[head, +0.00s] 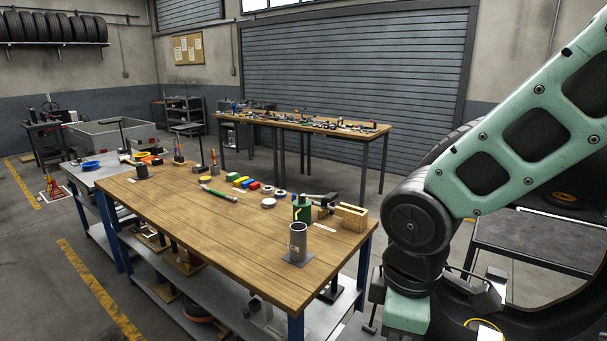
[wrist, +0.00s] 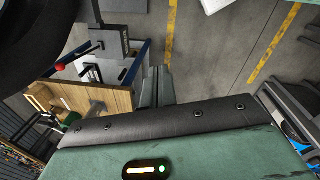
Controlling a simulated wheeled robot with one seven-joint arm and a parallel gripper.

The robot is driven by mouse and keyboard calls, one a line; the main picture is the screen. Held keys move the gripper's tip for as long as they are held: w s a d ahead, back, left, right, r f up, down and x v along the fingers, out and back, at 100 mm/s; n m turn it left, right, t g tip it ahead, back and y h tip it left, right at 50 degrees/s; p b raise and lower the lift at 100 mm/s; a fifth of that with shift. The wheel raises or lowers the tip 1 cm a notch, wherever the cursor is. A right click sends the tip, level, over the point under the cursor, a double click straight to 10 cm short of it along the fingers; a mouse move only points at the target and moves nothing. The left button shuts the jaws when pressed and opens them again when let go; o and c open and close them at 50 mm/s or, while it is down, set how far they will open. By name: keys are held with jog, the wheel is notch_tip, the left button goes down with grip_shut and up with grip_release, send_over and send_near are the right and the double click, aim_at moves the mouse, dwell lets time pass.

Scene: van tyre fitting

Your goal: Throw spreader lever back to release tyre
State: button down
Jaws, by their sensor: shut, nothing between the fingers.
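The black tyre (head: 562,318) stands at the right of the head view, partly behind my arm. In the wrist view its dark curve (wrist: 32,35) fills the top left corner. A red ball knob (wrist: 60,67), apparently the end of the spreader lever, shows in the wrist view below that curve. A dark bar runs from near it to a grey block (wrist: 108,40). My gripper (wrist: 156,85) is shut and empty, its fingers to the right of the knob and apart from it. In the head view the fingers cannot be made out beyond my arm.
A wooden workbench (head: 150,211) with small tools, a grey cylinder (head: 298,242) and a wooden block (head: 351,216) stands left of my arm. A dark bench (head: 530,238) is behind the arm. The floor (head: 40,290) is open at left.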

jog(key=s+m+g+b, duration=0.1)
jog(key=s+m, duration=0.5)
jog(key=s, duration=0.5)
jog(key=w+a+f+t+p, duration=0.1)
jog(key=w+f, duration=0.1)
jog(key=w, duration=1.1)
jog(key=w+a+f+p, duration=0.1)
jog(key=w, duration=1.3)
jog(key=w+d+f+t+h, duration=0.1)
jog(key=w+d+f+h, duration=0.15)
jog(key=w, duration=0.35)
jog(key=w+d+f+t+h, duration=0.1)
jog(key=w+d+f, duration=0.1)
jog(key=w+f, duration=0.35)
jog(key=w+d+f+p, duration=0.5)
jog(key=w+f+p, duration=0.1)
jog(key=f, duration=0.1)
jog(key=shift+w+d+f+n+p, duration=0.2)
jog(key=shift+w+f+n+p, duration=0.1)
jog(key=shift+w+f+p, duration=0.1)
jog(key=shift+r+y, duration=0.1)
jog(key=shift+y, duration=0.15)
